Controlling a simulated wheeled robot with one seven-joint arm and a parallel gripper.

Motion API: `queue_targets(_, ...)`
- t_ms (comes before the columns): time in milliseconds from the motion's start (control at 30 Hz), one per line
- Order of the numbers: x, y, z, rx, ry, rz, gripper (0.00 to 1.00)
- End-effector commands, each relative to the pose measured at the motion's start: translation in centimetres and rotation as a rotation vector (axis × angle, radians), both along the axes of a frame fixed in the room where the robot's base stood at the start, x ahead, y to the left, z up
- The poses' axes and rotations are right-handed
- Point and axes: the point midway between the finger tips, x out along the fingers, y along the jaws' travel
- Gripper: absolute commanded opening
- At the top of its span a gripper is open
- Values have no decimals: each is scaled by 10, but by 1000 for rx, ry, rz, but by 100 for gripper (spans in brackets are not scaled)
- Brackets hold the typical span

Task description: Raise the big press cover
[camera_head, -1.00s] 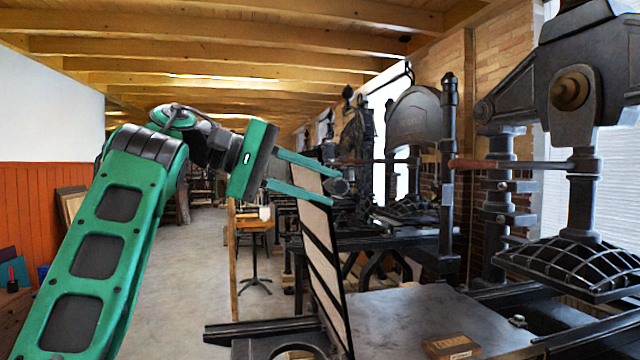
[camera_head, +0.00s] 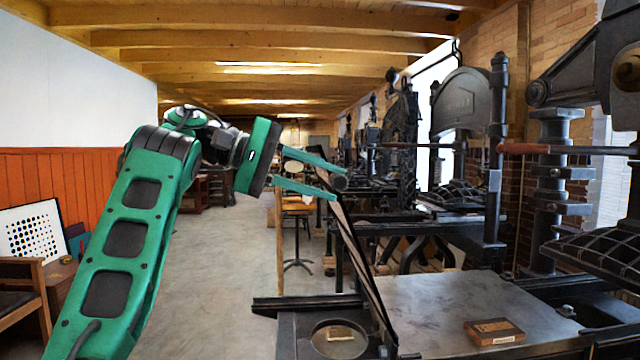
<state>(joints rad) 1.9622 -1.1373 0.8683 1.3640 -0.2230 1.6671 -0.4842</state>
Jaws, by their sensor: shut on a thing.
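The big press's cover (camera_head: 366,262) is a thin dark framed panel, seen almost edge-on. It stands steeply tilted, its lower edge at the left end of the flat grey press bed (camera_head: 445,300) and its upper edge leaning left. My gripper (camera_head: 335,181) is at the cover's upper edge, its two green fingers pointing right. The fingers are shut on the cover near a dark round knob-like part. The exact contact is hard to make out. The cover's broad face is mostly hidden at this angle.
A small brown box (camera_head: 494,331) lies on the press bed. More presses stand behind. A stool (camera_head: 298,230) is beyond the cover.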

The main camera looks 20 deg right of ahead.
Motion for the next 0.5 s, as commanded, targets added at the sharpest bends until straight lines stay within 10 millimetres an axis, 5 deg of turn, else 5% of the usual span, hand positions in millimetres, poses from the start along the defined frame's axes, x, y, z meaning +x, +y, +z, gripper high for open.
queue_targets(500, -2, -1, -5, 12, 8, -12, 38)
